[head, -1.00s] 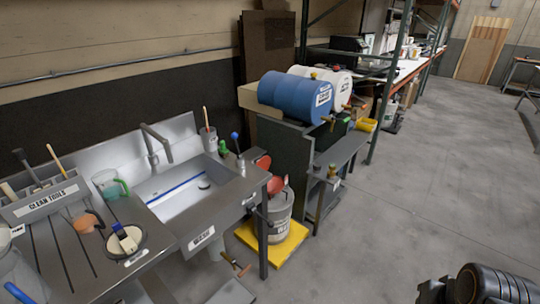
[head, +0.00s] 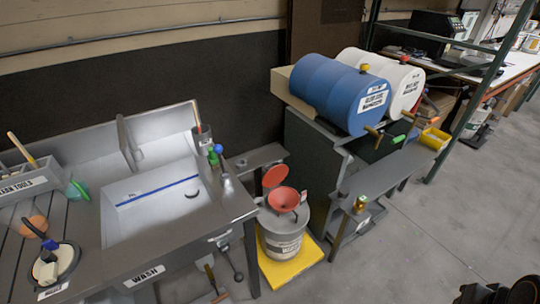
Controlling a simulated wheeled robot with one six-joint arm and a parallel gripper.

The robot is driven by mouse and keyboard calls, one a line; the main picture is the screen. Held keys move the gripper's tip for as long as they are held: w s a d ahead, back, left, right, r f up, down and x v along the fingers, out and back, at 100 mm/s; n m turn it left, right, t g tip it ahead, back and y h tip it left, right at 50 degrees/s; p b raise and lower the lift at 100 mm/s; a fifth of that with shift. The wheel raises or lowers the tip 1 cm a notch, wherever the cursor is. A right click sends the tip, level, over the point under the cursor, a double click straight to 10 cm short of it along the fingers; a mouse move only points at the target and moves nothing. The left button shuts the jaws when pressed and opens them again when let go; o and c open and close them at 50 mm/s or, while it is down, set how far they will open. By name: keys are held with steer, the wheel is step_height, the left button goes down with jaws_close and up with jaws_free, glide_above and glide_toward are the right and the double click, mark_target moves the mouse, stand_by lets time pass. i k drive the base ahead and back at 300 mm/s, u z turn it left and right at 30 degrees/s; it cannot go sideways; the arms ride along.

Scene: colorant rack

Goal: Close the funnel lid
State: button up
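The red funnel (head: 284,198) sits on top of a grey waste drum (head: 283,232) in the head view. Its round red lid (head: 276,177) stands raised at the funnel's back left, so the funnel mouth is uncovered. The drum stands on a yellow base (head: 292,269) between the sink and the drum rack. Dark parts of my arm show at the bottom right corner, well apart from the funnel. Whether the gripper fingers are among them, and how they stand, cannot be made out.
The steel sink bench (head: 150,200) is left of the funnel. A blue drum (head: 330,92) and a white drum (head: 392,78) lie on the rack (head: 315,150) behind right. A metal shelf (head: 385,180) juts forward on the right. Grey floor (head: 400,255) is clear at front right.

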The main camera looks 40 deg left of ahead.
mark_target(272, 177)
steer(key=u, duration=0.55)
steer(key=i, duration=0.95)
steer(key=u, duration=1.4)
steer(key=i, duration=0.5)
steer(key=u, duration=0.45)
